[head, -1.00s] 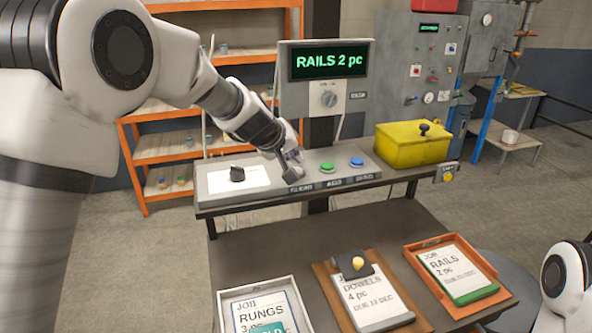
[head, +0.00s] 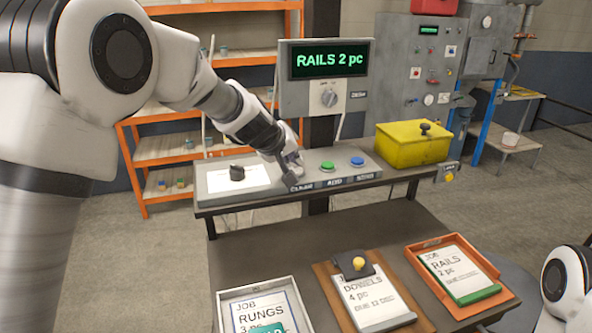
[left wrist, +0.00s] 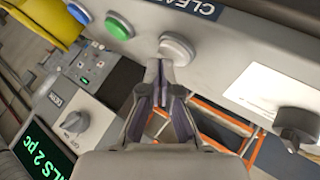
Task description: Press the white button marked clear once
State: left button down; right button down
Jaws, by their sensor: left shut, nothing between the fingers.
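The white button (left wrist: 177,48) shows in the left wrist view on the grey console, beside a label (left wrist: 195,5) of which "CLEA" can be read. My left gripper (left wrist: 160,68) is shut and empty, its tips just short of or at the button's edge; I cannot tell whether they touch. In the head view my left gripper (head: 291,165) is over the left end of the button row and hides the white button. The green button (head: 328,167) and blue button (head: 357,162) are to its right. The display (head: 330,61) reads "RAILS 2 pc".
A black knob (head: 237,173) is on the console's left part. A yellow box (head: 412,147) stands right of the console. Job cards for rungs (head: 262,312), dowels (head: 375,300) and rails (head: 458,273) lie on the lower table. My right arm shows at the right edge.

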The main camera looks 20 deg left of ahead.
pick_arm(q)
jog(key=shift+f+b, duration=0.35)
jog(key=shift+r, duration=0.15)
dwell(0.4)
jog(key=shift+r+p, duration=0.7)
notch_tip(320, 180, up, 5)
jog(key=p, duration=0.4)
jog(key=shift+r+p, duration=0.1)
jog(key=shift+p, duration=0.2)
